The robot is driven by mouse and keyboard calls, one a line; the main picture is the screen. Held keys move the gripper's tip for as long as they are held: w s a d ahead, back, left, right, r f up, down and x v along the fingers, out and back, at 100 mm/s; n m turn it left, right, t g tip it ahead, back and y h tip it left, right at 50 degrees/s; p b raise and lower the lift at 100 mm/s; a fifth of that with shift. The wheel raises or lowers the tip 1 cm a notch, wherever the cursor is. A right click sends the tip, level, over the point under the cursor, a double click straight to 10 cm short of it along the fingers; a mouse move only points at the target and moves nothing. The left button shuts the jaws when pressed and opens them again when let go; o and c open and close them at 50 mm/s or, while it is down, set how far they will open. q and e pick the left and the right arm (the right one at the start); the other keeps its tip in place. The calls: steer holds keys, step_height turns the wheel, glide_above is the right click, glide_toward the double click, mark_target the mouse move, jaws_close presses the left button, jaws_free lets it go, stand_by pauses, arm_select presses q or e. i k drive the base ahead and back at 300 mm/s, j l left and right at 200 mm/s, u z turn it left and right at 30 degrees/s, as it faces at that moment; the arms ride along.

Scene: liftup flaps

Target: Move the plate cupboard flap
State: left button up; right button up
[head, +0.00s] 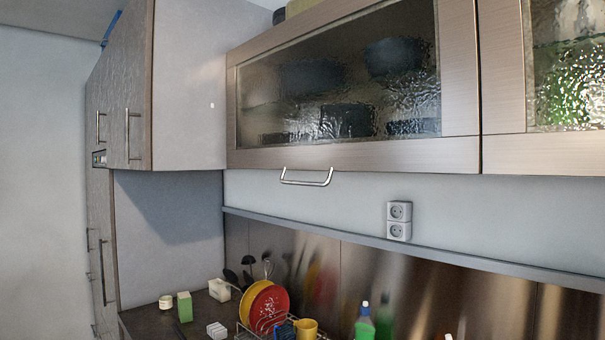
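The plate cupboard flap (370,155) is a wide wood-framed door with a textured glass pane, high on the wall in the head view. It looks shut, flush with the cupboard. Dark blurred shapes show behind the glass (340,90). A metal bar handle (307,179) hangs at the flap's lower edge, left of its middle. Neither of my grippers is in view, and nothing touches the handle.
A second glass flap (510,150) adjoins on the right. Tall cabinets (115,90) stand left. Below are a shelf ledge (350,237), sockets (399,220), a rack with red (269,306) and yellow plates, a yellow mug (307,328) and green bottles (365,325). Space before the flap is clear.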

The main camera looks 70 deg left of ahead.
mark_target(374, 86)
steer(key=k+j+u, duration=0.1)
steer(key=u, duration=0.3)
steer(key=j+u, duration=0.1)
steer(key=u, duration=0.3)
steer(key=k+j+u, duration=0.1)
steer(key=u, duration=0.35)
steer(key=j+u, duration=0.15)
steer(key=u, duration=0.25)
